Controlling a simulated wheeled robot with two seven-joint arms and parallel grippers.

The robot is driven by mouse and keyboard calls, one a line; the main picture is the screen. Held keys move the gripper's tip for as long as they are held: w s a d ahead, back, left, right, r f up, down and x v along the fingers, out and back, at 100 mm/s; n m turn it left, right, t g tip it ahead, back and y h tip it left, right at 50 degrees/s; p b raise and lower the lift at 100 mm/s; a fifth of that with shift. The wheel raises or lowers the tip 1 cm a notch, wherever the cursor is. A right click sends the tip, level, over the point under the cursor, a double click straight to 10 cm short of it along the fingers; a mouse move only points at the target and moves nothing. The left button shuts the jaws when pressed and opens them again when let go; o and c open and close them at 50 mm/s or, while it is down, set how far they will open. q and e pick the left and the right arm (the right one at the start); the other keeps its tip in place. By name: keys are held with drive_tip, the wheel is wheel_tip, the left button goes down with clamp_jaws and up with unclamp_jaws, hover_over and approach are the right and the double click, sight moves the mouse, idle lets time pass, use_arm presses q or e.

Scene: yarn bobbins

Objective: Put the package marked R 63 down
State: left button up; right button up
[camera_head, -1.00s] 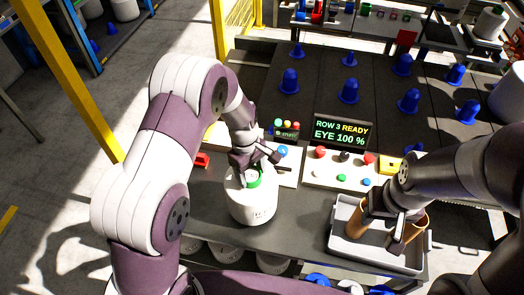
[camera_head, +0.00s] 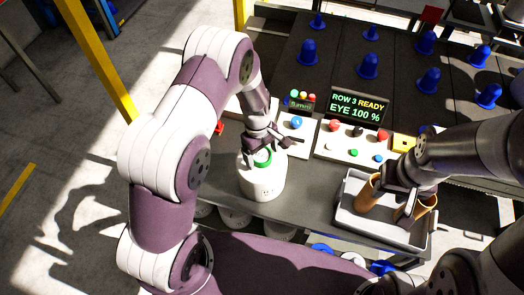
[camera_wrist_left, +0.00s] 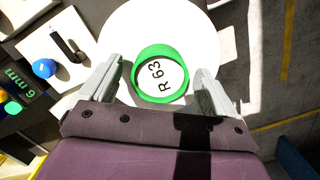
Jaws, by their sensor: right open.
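The package marked R 63 is a white round bobbin (camera_head: 262,182) with a green ring (camera_head: 262,158) on top. It stands upright on the dark table near its front edge. In the left wrist view its white top (camera_wrist_left: 120,40) and green ring (camera_wrist_left: 135,84) surround the label "R 63". My left gripper (camera_head: 268,140) is just above the package. Its fingers (camera_wrist_left: 158,88) are open on either side of the ring, with a gap to it on both sides. My right gripper (camera_head: 398,197) is open at the brown tubes (camera_head: 367,192) in the grey tray.
The grey tray (camera_head: 380,233) stands right of the package. Behind are a button panel (camera_head: 350,146), a display (camera_head: 357,107) reading "ROW 3 READY, EYE 100 %" and several blue cones (camera_head: 367,66). More white bobbins (camera_head: 235,217) show below the table edge.

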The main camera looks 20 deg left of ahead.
use_arm(q)
drive_tip(key=shift+r, duration=0.3)
wheel_tip(320, 180, up, 12)
drive_tip(key=a+b, duration=0.1)
drive_tip(key=b, duration=0.1)
drive_tip(key=s+a+r+m+t, duration=0.1)
drive_tip(key=s+a+r+m, duration=0.1)
drive_tip(key=s+m, duration=0.3)
drive_tip(key=s+a+r+m+t+y, duration=0.1)
drive_tip(key=s+a+r+m, duration=0.1)
drive_tip(key=s+m, duration=0.4)
drive_tip(key=shift+s+a, duration=0.3)
drive_tip(key=shift+s, duration=0.75)
drive_tip(key=shift+s, duration=0.2)
drive_tip(key=shift+w, duration=0.1)
